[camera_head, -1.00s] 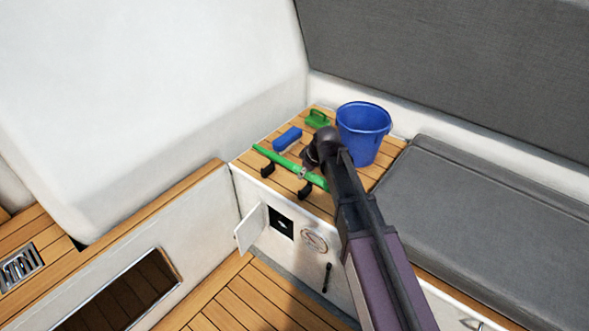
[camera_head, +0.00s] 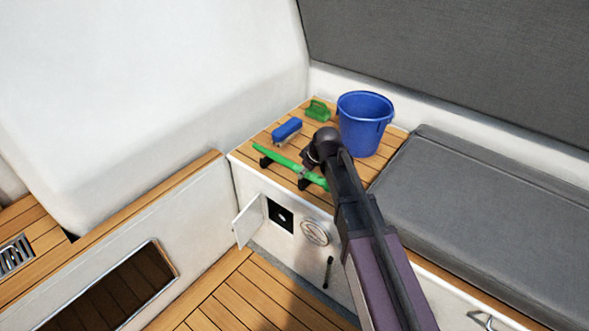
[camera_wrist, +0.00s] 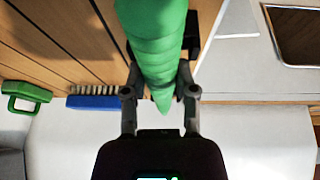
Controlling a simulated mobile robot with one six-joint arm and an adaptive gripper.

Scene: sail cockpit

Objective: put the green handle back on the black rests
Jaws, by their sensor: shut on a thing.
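The long green handle (camera_head: 282,158) lies across the line of the two black rests on the wooden counter. One rest (camera_head: 265,162) is under its left part, the other (camera_head: 304,183) under its right part. The handle is at or just above the rests; I cannot tell whether it touches them. In the wrist view, my gripper (camera_wrist: 160,75) is shut on the green handle (camera_wrist: 155,35), with a finger on either side and the tapered end towards the palm. A black rest shows partly behind the handle (camera_wrist: 192,50). In the head view my arm hides the jaws.
A blue bucket (camera_head: 365,125) stands close behind my wrist. A blue brush (camera_head: 287,130) and a green-handled thing (camera_head: 318,110) lie farther back on the counter. A small door (camera_head: 249,221) stands open on the front panel. A grey cushion (camera_head: 470,210) lies to the right.

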